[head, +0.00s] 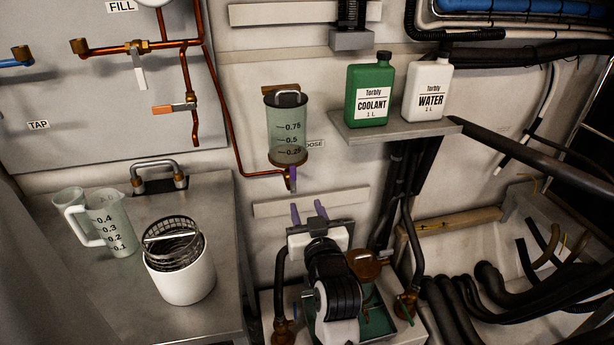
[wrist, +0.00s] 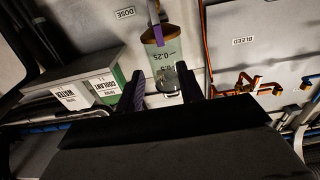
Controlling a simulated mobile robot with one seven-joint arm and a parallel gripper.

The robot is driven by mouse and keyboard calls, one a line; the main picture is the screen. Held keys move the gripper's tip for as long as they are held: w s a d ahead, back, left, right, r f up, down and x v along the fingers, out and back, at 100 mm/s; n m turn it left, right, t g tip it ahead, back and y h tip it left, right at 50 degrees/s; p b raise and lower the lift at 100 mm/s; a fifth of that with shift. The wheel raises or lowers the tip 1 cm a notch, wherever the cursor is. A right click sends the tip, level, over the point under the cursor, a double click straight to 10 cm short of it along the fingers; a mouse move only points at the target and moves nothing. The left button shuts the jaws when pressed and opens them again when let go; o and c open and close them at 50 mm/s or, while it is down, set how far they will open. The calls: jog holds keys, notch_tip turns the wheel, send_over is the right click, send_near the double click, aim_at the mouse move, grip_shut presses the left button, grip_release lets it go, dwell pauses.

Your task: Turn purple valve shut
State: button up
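The purple valve handle (head: 293,179) hangs roughly upright under the clear dosing cylinder (head: 287,130), beside the copper pipe. In the wrist view, which is upside down, the purple handle (wrist: 158,18) shows near the top edge, by the cylinder's brown end cap. My gripper (head: 308,211) is below the valve in the head view, its purple-tipped fingers pointing up toward it. The fingers are spread apart with nothing between them. In the wrist view my gripper (wrist: 162,88) shows its two fingers apart, in front of the cylinder (wrist: 162,60), and not touching the handle.
A shelf (head: 393,129) with a green coolant bottle (head: 368,96) and a white water bottle (head: 428,89) is right of the cylinder. A counter (head: 130,310) at left holds measuring jugs (head: 108,222) and a white pot with a basket (head: 181,279). Dark hoses crowd the lower right.

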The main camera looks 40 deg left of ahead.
aim_at(293, 171)
jog(key=p+x, duration=0.4)
jog(key=x, duration=0.9)
jog(key=shift+w+a, duration=0.2)
jog(key=shift+w, duration=0.05)
grip_shut()
